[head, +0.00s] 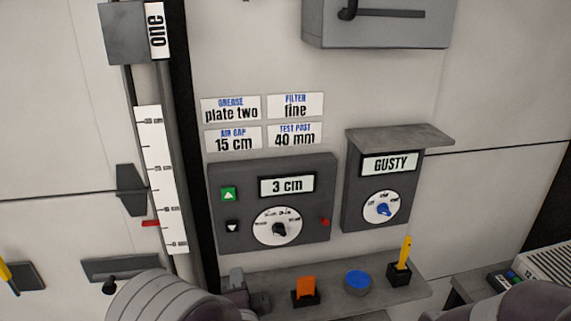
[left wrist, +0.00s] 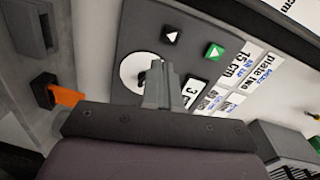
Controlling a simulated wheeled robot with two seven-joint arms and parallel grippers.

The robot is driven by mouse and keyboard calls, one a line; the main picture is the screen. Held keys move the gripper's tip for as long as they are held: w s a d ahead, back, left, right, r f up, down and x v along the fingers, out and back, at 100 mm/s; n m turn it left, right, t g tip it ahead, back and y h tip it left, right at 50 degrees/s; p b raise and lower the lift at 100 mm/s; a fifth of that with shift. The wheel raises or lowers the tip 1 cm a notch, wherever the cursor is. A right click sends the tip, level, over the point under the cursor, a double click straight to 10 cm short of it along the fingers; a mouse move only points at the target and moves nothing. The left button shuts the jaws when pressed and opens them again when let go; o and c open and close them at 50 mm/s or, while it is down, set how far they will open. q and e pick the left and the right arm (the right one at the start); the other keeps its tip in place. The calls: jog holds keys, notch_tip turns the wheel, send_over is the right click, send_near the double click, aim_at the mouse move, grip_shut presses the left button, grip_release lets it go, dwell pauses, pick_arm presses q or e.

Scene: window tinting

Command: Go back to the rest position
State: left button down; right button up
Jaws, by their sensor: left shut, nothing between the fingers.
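My left gripper (head: 238,279) shows at the bottom of the head view, with my left arm in front of it at the lower left. In the left wrist view, its fingers (left wrist: 158,88) are together with nothing between them. It is in front of the grey control box (head: 217,205), near its lower left, and apart from the dial (head: 277,227) as far as I can tell. Part of my right arm shows at the bottom right of the head view; its gripper is out of view.
A GUSTY box (head: 352,200) is to the right. A ruler scale (head: 162,180) is to the left.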

pick_arm(q)
jog(key=s+d+f+n+g+h, duration=0.5)
jog(key=s+f+n+g, duration=0.3)
jog(key=s+f+g, duration=0.2)
jog(key=s+a+r+n+g, duration=0.5)
jog(key=s+a, duration=0.3)
jog(key=s, duration=0.1)
jog(key=shift+a+y, duration=0.3)
jog(key=shift+a, duration=0.1)
jog(key=shift+r, duration=0.1)
